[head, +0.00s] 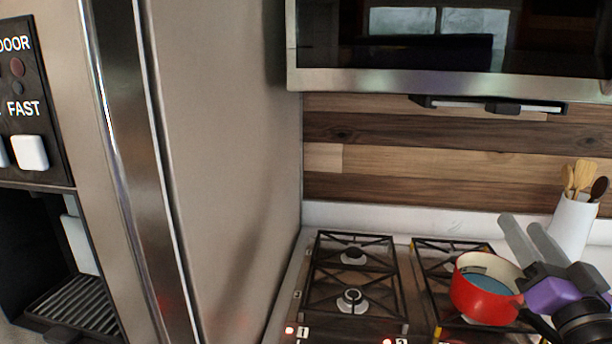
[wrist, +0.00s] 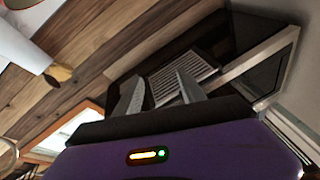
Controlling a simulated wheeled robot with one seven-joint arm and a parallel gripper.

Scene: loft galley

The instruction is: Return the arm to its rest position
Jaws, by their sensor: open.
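My gripper (head: 521,224) is at the lower right of the head view, over the right side of the stove. Its two grey fingers point up and to the left, apart, with nothing between them. Its purple body is partly cut off by the frame edge with my arm. In the wrist view my gripper (wrist: 157,84) also shows its fingers apart and empty, pointing towards the underside of the microwave (wrist: 222,62).
A red pot (head: 478,303) stands on the stove (head: 352,285), just left of and partly behind my gripper. A white utensil holder (head: 574,222) with wooden spoons stands behind. The microwave (head: 450,82) hangs above. A tall steel fridge (head: 225,170) stands left.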

